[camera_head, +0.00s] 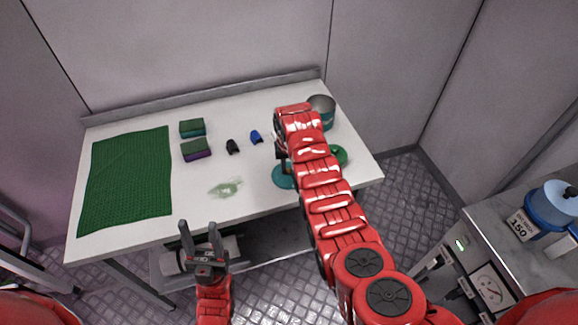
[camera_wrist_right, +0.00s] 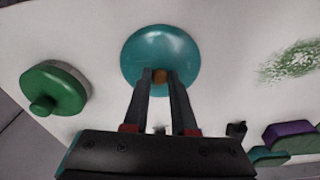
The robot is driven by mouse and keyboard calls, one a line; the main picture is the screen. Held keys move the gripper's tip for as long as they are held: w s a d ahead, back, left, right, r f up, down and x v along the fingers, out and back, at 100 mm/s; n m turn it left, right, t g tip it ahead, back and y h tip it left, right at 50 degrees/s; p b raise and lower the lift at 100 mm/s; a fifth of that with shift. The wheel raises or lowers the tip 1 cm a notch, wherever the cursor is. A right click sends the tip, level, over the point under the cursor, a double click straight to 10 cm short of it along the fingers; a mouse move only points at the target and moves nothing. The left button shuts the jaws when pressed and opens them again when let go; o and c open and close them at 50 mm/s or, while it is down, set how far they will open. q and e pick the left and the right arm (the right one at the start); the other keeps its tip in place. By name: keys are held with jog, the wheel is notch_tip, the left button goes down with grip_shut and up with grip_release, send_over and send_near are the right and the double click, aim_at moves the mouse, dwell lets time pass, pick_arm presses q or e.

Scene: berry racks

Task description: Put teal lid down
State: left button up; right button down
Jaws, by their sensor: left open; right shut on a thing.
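The teal lid (camera_head: 282,178) is at the front right part of the white table, partly behind my right arm. It also shows in the right wrist view (camera_wrist_right: 160,48), with a brown knob (camera_wrist_right: 160,76) between the fingers. My right gripper (camera_wrist_right: 161,80) is shut on the lid's knob. Its fingers are mostly hidden by the arm in the head view. I cannot tell whether the lid touches the table or hangs just above it. My left gripper (camera_head: 199,228) is open and empty in front of the table's front edge.
A grey-teal pot (camera_head: 322,106) and a green lid (camera_head: 340,155) are at the right. Two sponges (camera_head: 192,127) (camera_head: 196,150), a black item (camera_head: 232,146) and a blue one (camera_head: 256,137) lie mid-table. A green stain (camera_head: 226,188) is left of the teal lid. A green cloth (camera_head: 128,185) covers the left.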

jog(key=shift+f, duration=0.15)
jog(key=c, duration=0.7)
grip_release()
